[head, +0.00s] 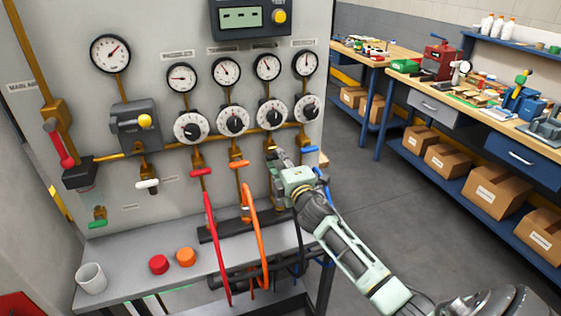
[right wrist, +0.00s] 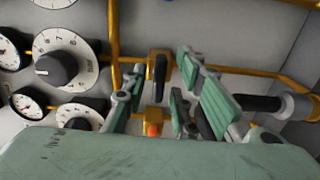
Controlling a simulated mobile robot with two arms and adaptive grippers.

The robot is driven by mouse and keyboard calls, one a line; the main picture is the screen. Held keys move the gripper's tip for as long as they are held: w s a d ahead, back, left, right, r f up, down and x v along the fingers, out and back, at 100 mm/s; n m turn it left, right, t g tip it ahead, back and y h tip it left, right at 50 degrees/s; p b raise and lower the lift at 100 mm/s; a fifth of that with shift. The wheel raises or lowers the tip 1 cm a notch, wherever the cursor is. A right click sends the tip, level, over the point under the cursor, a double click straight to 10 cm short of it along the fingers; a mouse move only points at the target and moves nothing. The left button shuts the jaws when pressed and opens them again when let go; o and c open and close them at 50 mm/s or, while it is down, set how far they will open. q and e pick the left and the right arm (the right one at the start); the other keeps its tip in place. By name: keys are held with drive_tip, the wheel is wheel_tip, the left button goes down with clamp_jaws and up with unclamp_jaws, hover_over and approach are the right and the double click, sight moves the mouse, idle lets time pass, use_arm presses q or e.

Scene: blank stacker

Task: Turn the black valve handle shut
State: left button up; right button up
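The black valve handle (right wrist: 160,78) shows in the right wrist view as a dark, narrow lever on a brass valve body. It stands between the two fingers of my right gripper (right wrist: 164,66). The fingers are apart, one on each side, with visible gaps, so they do not appear to grip it. My left gripper is not in view.
Red (head: 201,171) and orange (head: 239,164) valve handles sit left of my right gripper, with red (head: 217,245) and orange (head: 262,235) hoses below. A blue handle (head: 321,174) is close on the right. A grey shelf (head: 135,270) holds a white cup (head: 91,278).

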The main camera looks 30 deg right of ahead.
drive_tip(key=shift+s, duration=0.1)
drive_tip(key=v, duration=1.2)
drive_tip(key=shift+f, duration=0.1)
idle(0.3)
